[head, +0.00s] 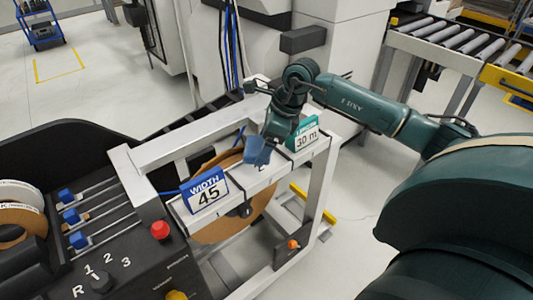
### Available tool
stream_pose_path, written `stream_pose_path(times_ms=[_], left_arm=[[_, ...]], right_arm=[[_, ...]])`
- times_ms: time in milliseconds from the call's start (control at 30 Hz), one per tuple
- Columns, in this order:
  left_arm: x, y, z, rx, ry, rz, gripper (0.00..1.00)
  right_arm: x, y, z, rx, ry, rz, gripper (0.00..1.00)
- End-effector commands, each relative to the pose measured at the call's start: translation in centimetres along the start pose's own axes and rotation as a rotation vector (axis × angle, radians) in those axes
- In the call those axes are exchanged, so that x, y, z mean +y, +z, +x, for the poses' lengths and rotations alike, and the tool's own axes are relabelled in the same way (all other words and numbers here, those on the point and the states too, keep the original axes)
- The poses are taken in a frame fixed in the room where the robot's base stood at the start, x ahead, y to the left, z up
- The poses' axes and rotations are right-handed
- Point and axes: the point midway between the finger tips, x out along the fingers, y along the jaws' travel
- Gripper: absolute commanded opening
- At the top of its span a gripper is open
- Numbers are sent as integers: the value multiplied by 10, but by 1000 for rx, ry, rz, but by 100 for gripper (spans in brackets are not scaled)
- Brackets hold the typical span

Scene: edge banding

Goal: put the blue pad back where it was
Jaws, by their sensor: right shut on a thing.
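My right gripper (268,136) hangs over the white frame's rail, pointing down, with its arm coming in from the right. It is shut on a blue pad (257,151), which looks tilted. The pad is between the blue "WIDTH 45" card (208,191) and the green "30 m" card (304,136). Whether the pad touches the rail below it, I cannot tell. My left gripper is out of view.
Behind the rail is a brown edge-band roll (218,228). At left, blue blocks (71,215) sit on metal rods beside a dark control panel (125,270) with a red button (160,230). A roller conveyor (440,38) stands at back right.

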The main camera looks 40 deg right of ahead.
Motion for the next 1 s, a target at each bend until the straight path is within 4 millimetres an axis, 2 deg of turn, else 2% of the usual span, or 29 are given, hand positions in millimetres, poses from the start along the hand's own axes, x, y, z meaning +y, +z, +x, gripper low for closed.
stream_pose_path(times_ms=[333,733,767,1000], left_arm=[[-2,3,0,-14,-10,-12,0],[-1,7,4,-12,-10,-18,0],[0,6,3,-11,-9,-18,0],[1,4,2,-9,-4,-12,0]], right_arm=[[0,-15,35,1,1,2,60],[0,-18,42,-1,-2,1,60],[-1,-17,41,-1,-2,1,82],[0,-17,40,0,-2,1,100]])
